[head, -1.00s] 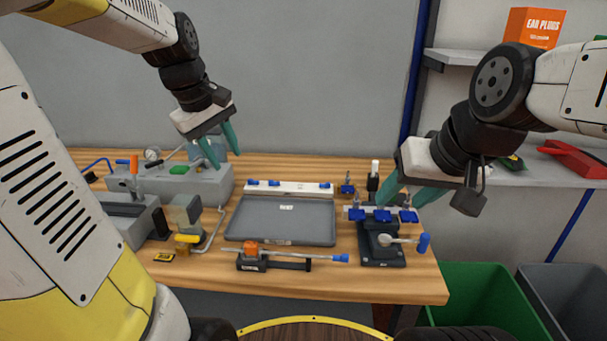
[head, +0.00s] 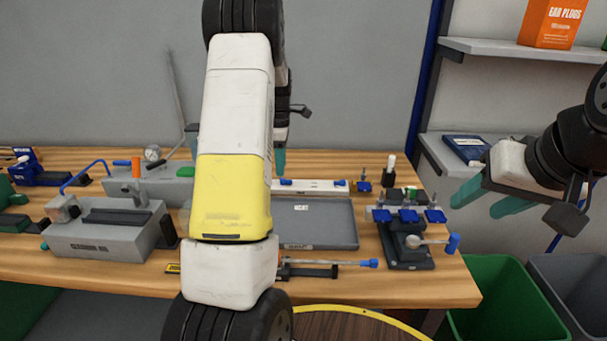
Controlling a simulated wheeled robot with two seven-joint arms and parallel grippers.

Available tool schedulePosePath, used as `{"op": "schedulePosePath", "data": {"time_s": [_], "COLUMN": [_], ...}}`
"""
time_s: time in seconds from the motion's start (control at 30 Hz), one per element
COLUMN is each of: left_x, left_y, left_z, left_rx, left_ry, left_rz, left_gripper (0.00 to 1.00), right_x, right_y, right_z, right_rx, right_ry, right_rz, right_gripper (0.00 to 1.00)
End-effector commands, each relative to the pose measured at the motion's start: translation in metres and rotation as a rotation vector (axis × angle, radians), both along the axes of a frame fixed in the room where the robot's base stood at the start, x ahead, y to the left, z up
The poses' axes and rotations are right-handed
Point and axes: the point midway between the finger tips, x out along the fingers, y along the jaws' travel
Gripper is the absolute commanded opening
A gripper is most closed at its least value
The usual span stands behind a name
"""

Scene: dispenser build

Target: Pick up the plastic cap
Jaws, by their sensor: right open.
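I cannot pick out the plastic cap for certain. A small dark bottle with a white top (head: 390,163) stands at the back right of the bench. Several small blue pieces (head: 408,215) sit in a row on the dark clamp fixture (head: 407,250). My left gripper (head: 279,160) is mostly hidden behind my own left arm; only a teal finger shows, above the back of the grey tray (head: 340,225). My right gripper (head: 485,200) is open and empty, in the air to the right of the bench and the fixture.
A grey machine block (head: 110,232) and another behind it fill the left of the wooden bench (head: 455,285). A rod tool (head: 325,265) lies before the tray. A green bin (head: 500,300) stands right of the bench, below shelves (head: 500,48) with an orange box.

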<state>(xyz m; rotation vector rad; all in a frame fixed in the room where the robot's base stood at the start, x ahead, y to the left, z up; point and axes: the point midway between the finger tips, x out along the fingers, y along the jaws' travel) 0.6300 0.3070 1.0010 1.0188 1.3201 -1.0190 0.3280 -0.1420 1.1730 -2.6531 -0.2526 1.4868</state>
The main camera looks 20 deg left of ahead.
Motion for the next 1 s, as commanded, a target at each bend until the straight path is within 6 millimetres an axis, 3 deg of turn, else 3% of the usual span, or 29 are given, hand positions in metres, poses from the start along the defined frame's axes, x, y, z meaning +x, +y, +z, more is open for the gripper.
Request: {"op": "schedulePosePath", "data": {"time_s": [0.3,0.57,0.77,1.0], "left_x": [0.0,0.001,0.001,0.001], "left_y": [-0.001,-0.001,-0.001,-0.001], "left_z": [-0.043,-0.046,-0.046,-0.046], "left_rx": [-0.001,0.0,0.0,0.0], "left_ry": [0.002,-0.001,-0.001,-0.001], "left_rz": [-0.001,-0.002,-0.002,-0.002], "left_gripper": [0.38,0.38,0.01,0.0], "right_x": [0.0,0.0,0.0,0.0], "right_y": [0.0,0.0,0.0,0.0], "right_z": [0.0,0.0,0.0,0.0], "right_rx": [0.0,0.0,0.0,0.0], "right_ry": [0.0,0.0,0.0,0.0], "right_rz": [0.0,0.0,0.0,0.0], "right_gripper": [0.51,0.51,0.51,0.51]}}
